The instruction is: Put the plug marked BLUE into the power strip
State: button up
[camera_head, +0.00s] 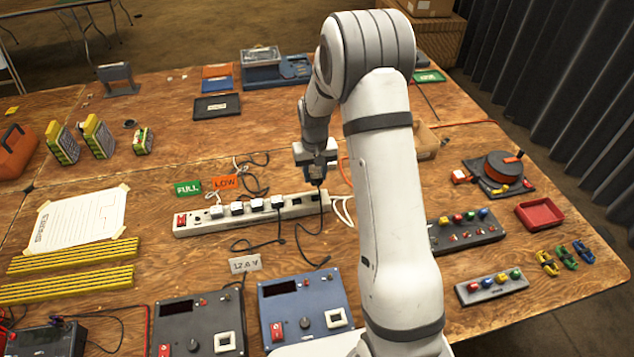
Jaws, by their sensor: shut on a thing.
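The white power strip (240,220) lies across the middle of the table, with a red switch at its left end. Several white plugs (237,208) sit in its left and middle sockets; dark sockets show toward its right end. My gripper (318,174) is above the right end of the strip, pointing down. It is shut on a small dark plug (318,172), mostly covered by the jaws. A black cable hangs from it down past the strip. I cannot read a BLUE mark on any plug, nor tell whether the held plug touches the strip.
FULL (187,188) and LOW (224,182) cards lie behind the strip. Two panels with displays (302,307) stand in front, with a 12.6 V card (245,264). Loose black cables lie around the strip. A cable reel (502,167) and button boxes (463,230) are at right.

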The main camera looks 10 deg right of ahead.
aim_at(315, 197)
jog(key=shift+w+f+b, duration=0.1)
jog(key=shift+f+b, duration=1.65)
jog(key=shift+f, duration=1.25)
jog(key=shift+b, duration=0.3)
jog(key=shift+f+b, duration=1.2)
jog(key=shift+f, duration=0.05)
dwell(1.0)
jog(key=o, duration=1.4)
jog(key=shift+r+p, duration=2.4)
jog(key=shift+r, duration=1.65)
